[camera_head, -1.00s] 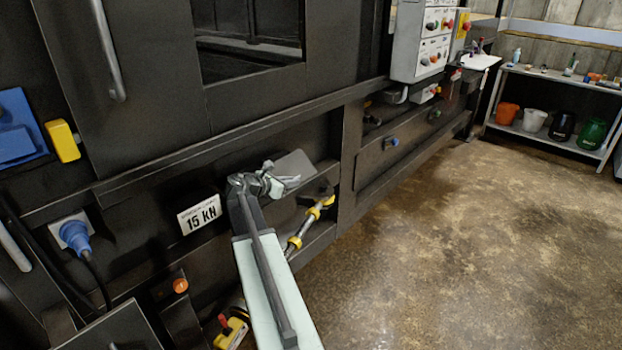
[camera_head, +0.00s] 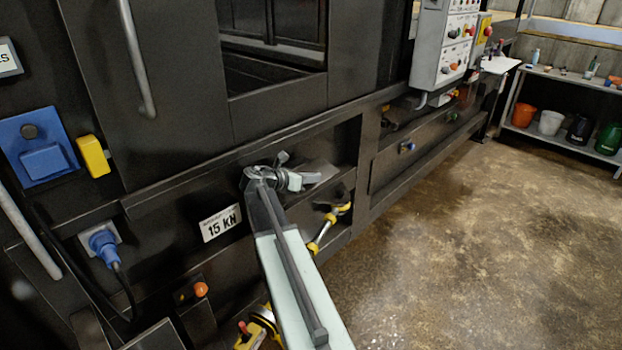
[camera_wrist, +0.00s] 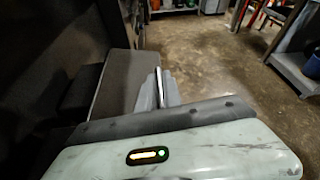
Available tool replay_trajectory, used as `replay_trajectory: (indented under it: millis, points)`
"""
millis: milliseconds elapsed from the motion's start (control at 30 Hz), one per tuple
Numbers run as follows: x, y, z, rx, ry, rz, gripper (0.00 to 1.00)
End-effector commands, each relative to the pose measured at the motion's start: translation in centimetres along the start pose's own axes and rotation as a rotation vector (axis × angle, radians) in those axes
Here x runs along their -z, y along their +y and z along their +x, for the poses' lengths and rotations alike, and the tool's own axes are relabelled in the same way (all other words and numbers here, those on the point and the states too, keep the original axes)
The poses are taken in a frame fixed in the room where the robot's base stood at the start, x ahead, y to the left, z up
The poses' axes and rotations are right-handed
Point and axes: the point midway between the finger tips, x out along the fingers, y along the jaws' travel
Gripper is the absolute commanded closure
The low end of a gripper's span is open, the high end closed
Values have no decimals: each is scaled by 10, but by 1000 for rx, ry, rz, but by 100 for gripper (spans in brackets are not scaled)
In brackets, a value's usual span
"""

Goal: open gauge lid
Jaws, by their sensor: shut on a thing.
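The gauge lid is a flat dark grey plate (camera_head: 322,170) on the machine's lower front, right of the "15 KN" label. In the wrist view I take the grey panel (camera_wrist: 116,85) left of the fingers to be this lid. My gripper (camera_head: 300,180) is at the lid, with its fingers overlapping the plate in the head view. In the wrist view my gripper (camera_wrist: 157,90) is shut, with a thin bright metal edge between its fingers. The exact contact and the gauge face are hidden.
A yellow-fitted pipe (camera_head: 328,228) runs just below the lid. The "15 KN" label (camera_head: 221,223), a blue plug (camera_head: 104,245) and an orange knob (camera_head: 201,289) lie to the left. A control box (camera_head: 443,45) is up right. The floor (camera_head: 470,230) at right is clear.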

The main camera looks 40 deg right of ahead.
Motion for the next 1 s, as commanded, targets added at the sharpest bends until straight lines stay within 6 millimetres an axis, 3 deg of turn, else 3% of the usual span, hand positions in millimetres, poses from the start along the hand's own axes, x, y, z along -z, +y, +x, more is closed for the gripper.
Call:
replay_trajectory:
  millis: [333, 367, 400, 700, 833, 1000]
  points:
    - [2, 3, -5, -5, 1, -1, 100]
    - [2, 3, -5, -5, 1, -1, 85]
    - [2, 3, -6, -6, 1, -2, 82]
    - [1, 3, -6, -6, 1, -2, 82]
    - [-1, 2, -20, -7, 1, -2, 82]
    - [-2, 1, -51, -6, 2, -1, 82]
